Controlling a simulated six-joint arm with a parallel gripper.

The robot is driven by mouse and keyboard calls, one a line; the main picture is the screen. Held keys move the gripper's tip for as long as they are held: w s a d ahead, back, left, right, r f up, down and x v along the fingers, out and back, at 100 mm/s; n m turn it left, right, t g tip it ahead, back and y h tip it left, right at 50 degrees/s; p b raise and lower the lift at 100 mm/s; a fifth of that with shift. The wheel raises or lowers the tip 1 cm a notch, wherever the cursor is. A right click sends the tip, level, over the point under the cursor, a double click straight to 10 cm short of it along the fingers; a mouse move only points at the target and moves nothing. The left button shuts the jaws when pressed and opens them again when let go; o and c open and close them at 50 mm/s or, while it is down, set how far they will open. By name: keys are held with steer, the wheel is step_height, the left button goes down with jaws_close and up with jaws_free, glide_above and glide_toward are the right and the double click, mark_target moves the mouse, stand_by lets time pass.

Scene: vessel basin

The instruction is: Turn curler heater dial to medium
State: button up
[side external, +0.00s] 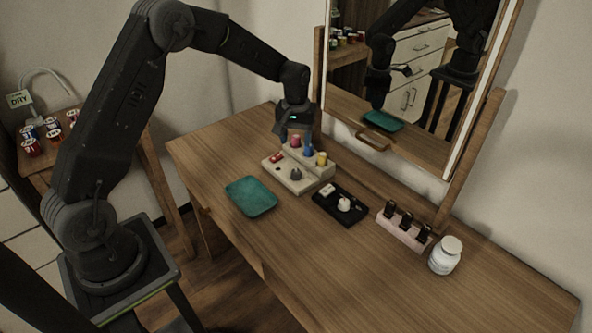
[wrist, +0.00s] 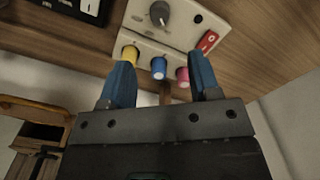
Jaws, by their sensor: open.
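The curler heater (side external: 298,170) is a cream box on the wooden table, with pink, blue and yellow curlers standing along its back. Its dark grey dial (side external: 295,174) is on the front part; the dial also shows at the top of the wrist view (wrist: 159,13). A red switch (wrist: 207,41) is beside the dial. My gripper (side external: 296,140) is above the back of the heater, near the curlers. In the wrist view its two blue fingers (wrist: 160,80) are apart, with the blue curler (wrist: 158,68) showing between them. It holds nothing, and the dial is beyond the fingertips. The dial's setting is too small to read.
A teal tray (side external: 251,196) lies left of the heater. A black tray (side external: 341,205) with small items is to its right, then a pink rack (side external: 403,228) and a white jar (side external: 445,256). A framed mirror (side external: 410,80) stands behind. The table's front right is clear.

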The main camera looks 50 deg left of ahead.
mark_target(296, 172)
step_height(296, 172, down, 12)
steer(key=shift+r, duration=0.1)
stand_by(0.4)
steer(key=c, duration=0.9)
steer(key=shift+c, duration=0.2)
steer(key=shift+m, duration=0.4)
steer(key=m, duration=0.4)
steer(key=shift+m, duration=0.3)
steer(key=m, duration=0.4)
steer(key=shift+m, duration=0.3)
